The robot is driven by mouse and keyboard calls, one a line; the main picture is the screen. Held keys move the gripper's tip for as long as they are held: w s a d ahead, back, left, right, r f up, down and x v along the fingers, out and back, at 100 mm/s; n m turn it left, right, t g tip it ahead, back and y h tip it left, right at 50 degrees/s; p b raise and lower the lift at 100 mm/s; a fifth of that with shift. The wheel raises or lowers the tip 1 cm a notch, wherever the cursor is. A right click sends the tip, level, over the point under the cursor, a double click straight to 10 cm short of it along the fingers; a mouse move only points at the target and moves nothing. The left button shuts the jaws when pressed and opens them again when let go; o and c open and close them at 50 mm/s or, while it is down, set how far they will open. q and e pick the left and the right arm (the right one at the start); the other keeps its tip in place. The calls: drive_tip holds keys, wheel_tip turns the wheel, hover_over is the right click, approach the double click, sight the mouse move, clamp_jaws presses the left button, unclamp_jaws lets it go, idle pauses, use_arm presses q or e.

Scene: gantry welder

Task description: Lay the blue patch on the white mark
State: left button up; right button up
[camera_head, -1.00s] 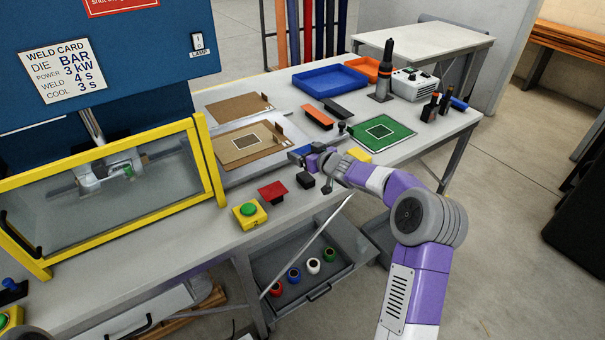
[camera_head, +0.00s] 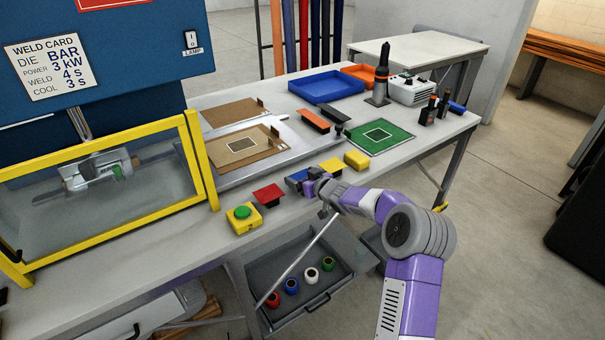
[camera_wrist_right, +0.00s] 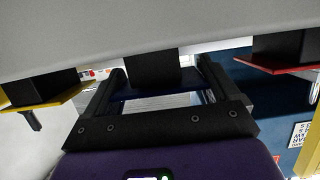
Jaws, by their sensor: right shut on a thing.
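The blue patch (camera_head: 297,176) is at the front of the bench, between the red and yellow patches. My right gripper (camera_head: 306,181) is shut on it. A white square outline (camera_head: 379,135) is on the green board (camera_head: 392,146), behind and right of the gripper. Another light-edged square (camera_head: 242,145) is on the brown board (camera_head: 228,155). My left gripper is not in view.
The red patch (camera_head: 268,193) and yellow patch (camera_head: 331,164) flank my right gripper closely. A yellow block (camera_head: 356,159), a green-button box (camera_head: 243,218) and an open drawer (camera_head: 330,305) are near. A yellow-framed guard (camera_head: 203,160) stands left.

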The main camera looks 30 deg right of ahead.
drive_tip(key=shift+f, duration=0.1)
drive_tip(key=shift+f, duration=0.15)
drive_tip(key=o, duration=0.8)
drive_tip(key=shift+c, duration=0.2)
